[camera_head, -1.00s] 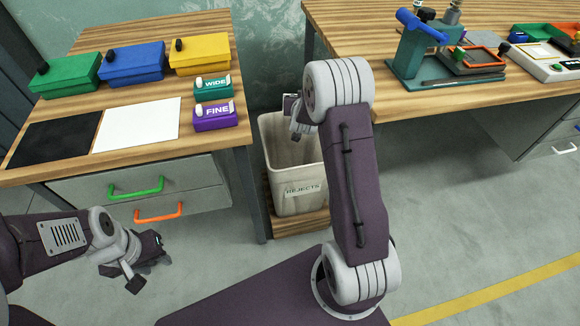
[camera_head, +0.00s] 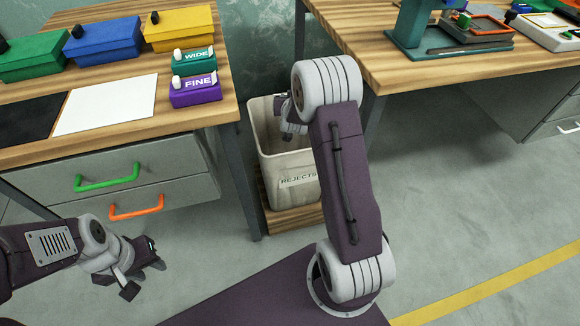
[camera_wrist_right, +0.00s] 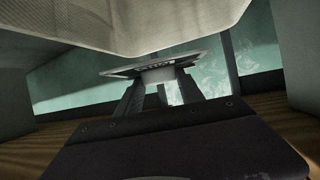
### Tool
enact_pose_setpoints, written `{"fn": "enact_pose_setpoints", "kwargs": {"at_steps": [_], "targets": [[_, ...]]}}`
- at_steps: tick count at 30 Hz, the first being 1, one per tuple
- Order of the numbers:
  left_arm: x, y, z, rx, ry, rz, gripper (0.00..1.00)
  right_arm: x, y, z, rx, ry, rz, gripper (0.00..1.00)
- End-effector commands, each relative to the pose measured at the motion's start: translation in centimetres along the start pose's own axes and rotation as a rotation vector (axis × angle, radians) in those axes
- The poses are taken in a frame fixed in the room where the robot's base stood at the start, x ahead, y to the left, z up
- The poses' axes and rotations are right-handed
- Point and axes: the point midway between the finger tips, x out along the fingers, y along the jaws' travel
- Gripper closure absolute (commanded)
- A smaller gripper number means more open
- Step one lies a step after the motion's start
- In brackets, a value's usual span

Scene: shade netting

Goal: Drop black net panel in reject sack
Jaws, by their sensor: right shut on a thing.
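The reject sack (camera_head: 291,181), pale and labelled REJECTS, stands open on a low wooden base between the two tables. My right arm reaches over it, with its wrist by the sack's back left rim; the right fingertips are hidden in the head view. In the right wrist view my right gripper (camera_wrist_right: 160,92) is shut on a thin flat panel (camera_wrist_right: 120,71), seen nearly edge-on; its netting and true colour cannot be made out. The sack's pale wall (camera_wrist_right: 140,25) fills the top of that view, close to the panel. My left gripper (camera_head: 153,262) is open and empty, low at the left.
The left table (camera_head: 195,118) holds coloured boxes, a black mat (camera_head: 25,120), a white sheet (camera_head: 108,104) and blocks marked WIDE and FINE. Drawers with green and orange handles face my left gripper. The right table (camera_head: 400,75) carries a teal press. The floor at right is clear.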

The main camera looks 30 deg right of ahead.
Motion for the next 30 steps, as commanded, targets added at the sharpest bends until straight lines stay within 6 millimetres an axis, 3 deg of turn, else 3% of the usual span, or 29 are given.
{"fn": "enact_pose_setpoints", "kwargs": {"at_steps": [13,22,23,25,30], "targets": [[5.1,-0.1,0.5,0.000,0.000,0.000,0.64,2.5,0.0,5.1,0.000,-0.001,0.000,0.95],[5.2,-0.1,0.5,0.000,0.000,0.000,0.64,2.5,0.0,5.3,0.000,0.000,0.000,0.95],[5.2,-0.1,0.5,0.000,0.000,0.000,0.64,2.5,0.0,5.3,0.000,0.000,0.000,0.53],[5.2,-0.1,0.5,0.000,0.000,0.000,0.64,2.5,0.0,5.3,0.000,0.000,0.000,0.33],[5.2,-0.1,0.5,0.000,0.000,0.000,0.64,2.5,0.0,5.3,0.000,0.000,0.000,0.30]]}}
